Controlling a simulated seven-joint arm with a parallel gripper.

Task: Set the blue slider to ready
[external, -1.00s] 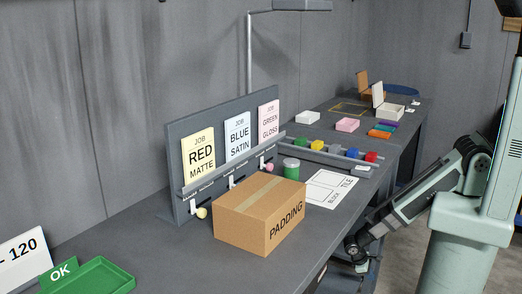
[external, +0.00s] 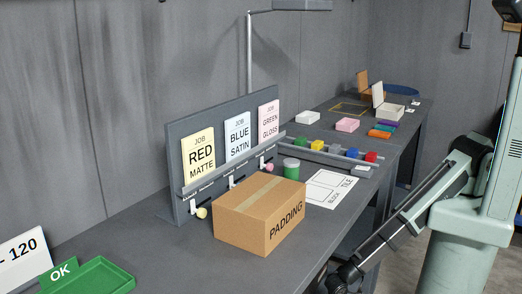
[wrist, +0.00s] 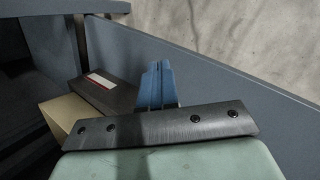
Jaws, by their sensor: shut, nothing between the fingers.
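The blue slider belongs to the "BLUE SATIN" card (external: 238,138), the middle card on the grey upright board. Only its white bracket (external: 231,181) shows below the rail; its knob is hidden behind the cardboard box marked "PADDING" (external: 258,218). I cannot read the slider's position. My gripper (wrist: 158,84) shows in the wrist view with its two blue-grey fingers together and nothing between them. It is out of sight in the external view, where my arm reaches down beside the bench's front edge. The wrist view does not show the slider.
The yellow knob (external: 201,213) and pink knob (external: 269,167) hang below the rail. A green jar (external: 291,168) stands behind the padding box. A green "OK" tray (external: 102,275) is at front left. In the wrist view, a dark block with a red-white label (wrist: 102,80) lies near the fingers.

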